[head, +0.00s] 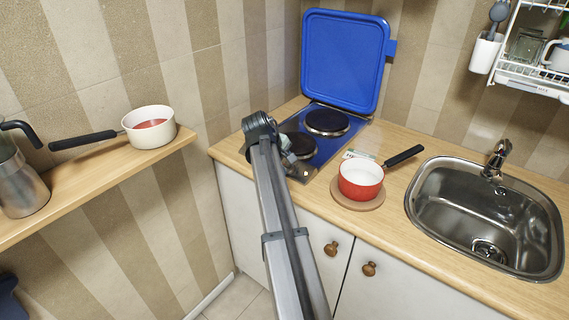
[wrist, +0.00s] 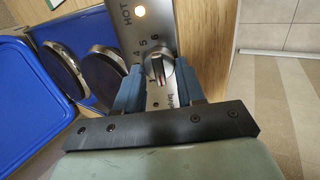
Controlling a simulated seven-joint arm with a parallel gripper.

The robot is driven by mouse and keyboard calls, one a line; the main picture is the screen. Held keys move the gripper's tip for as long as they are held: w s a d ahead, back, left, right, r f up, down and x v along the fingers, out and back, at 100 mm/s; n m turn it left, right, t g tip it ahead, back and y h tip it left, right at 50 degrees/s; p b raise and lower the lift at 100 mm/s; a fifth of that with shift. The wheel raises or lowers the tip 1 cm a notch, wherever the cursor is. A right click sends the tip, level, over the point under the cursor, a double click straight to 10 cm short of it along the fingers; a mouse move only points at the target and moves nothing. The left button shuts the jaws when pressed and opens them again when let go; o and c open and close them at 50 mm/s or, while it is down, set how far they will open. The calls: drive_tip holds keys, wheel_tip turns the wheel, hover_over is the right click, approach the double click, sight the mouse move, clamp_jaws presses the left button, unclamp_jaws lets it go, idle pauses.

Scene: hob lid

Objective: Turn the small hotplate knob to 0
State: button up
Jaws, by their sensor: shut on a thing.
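The hob's blue lid (head: 345,58) stands open against the wall. Behind the front panel are a larger hotplate (head: 327,122) at the back and a smaller one (head: 300,145) nearer the front, partly hidden by my arm. My gripper (wrist: 160,74) is shut on a round knob (wrist: 158,66), one blue finger on each side. The knob's pointer bears a pale and red mark. Its 0 mark and most of the lower label are hidden.
A red pot (head: 360,183) stands on a round wooden board right of the hob, its black handle pointing back right. The sink (head: 480,222) is further right. A shelf on the left holds a white pan (head: 150,128) and a moka pot (head: 20,185).

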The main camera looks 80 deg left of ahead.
drive_tip(key=o, duration=1)
drive_tip(key=v, duration=1.3)
drive_tip(key=shift+s+d+r, duration=0.1)
drive_tip(key=shift+d+r, duration=0.05)
drive_tip(key=shift+r, duration=0.2)
